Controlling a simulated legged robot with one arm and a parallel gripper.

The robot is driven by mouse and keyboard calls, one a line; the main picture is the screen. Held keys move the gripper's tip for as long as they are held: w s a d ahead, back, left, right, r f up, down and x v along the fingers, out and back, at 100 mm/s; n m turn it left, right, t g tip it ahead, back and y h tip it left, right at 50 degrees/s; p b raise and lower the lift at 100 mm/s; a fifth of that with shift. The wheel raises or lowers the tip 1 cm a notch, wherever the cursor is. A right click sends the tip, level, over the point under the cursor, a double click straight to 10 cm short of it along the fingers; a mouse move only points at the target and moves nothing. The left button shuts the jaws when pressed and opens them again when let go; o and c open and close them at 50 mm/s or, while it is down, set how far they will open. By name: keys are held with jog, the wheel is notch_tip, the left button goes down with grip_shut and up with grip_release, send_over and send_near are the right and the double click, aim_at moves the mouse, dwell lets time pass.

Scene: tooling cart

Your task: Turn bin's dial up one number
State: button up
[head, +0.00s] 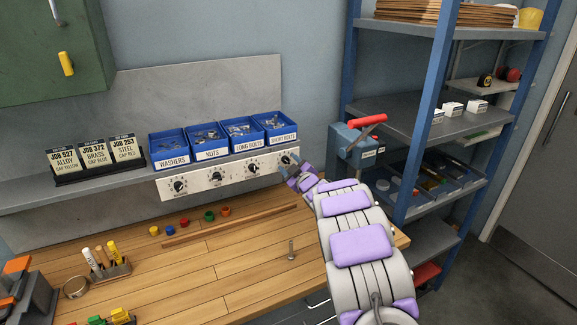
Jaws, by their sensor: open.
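Four blue bins stand on the shelf: washers (158,163), nuts (201,155), long bolts (235,145) and short bolts (268,138), all holding small parts. A pale panel (234,177) below them carries a row of black dials with printed scales: the washers dial (179,186), nuts dial (216,176), long bolts dial (252,168) and short bolts dial (286,160). The numbers are too small to read. My gripper (287,168) is open at the short bolts dial and partly covers it. I cannot tell whether it touches the dial.
Three job cards (96,160) stand left of the bins.

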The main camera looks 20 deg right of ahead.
jog(key=shift+w, duration=0.5)
grip_shut()
dwell(0.3)
